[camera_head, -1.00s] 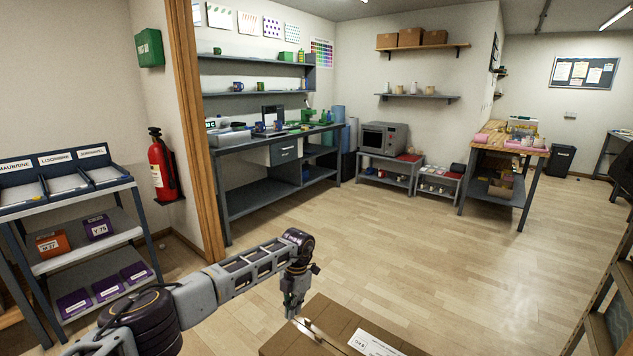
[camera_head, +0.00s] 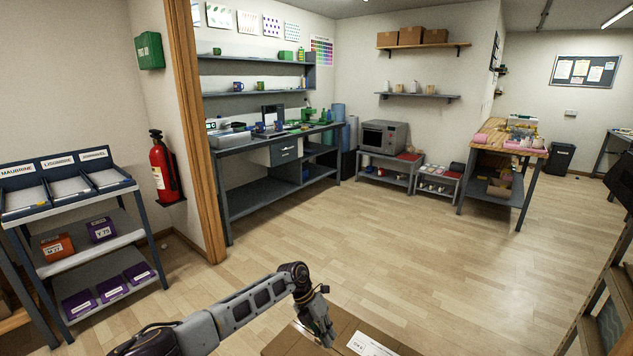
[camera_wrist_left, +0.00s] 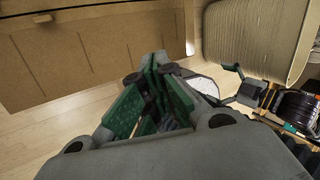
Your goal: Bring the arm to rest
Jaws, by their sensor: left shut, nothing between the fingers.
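My left arm comes in from the bottom left of the head view. Its left gripper (camera_head: 322,328) hangs downward at the bottom middle, in front of a brown cardboard box. In the left wrist view the green-padded fingers of the left gripper (camera_wrist_left: 155,75) are closed together with nothing between them. My right gripper is in neither view.
The cardboard box (camera_head: 350,338) with a white label is at the bottom middle, close to the left gripper. A shelf rack (camera_head: 85,240) with labelled trays and bins stands at the left. A workbench (camera_head: 270,140) stands at the back. The wooden floor (camera_head: 430,260) between is clear.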

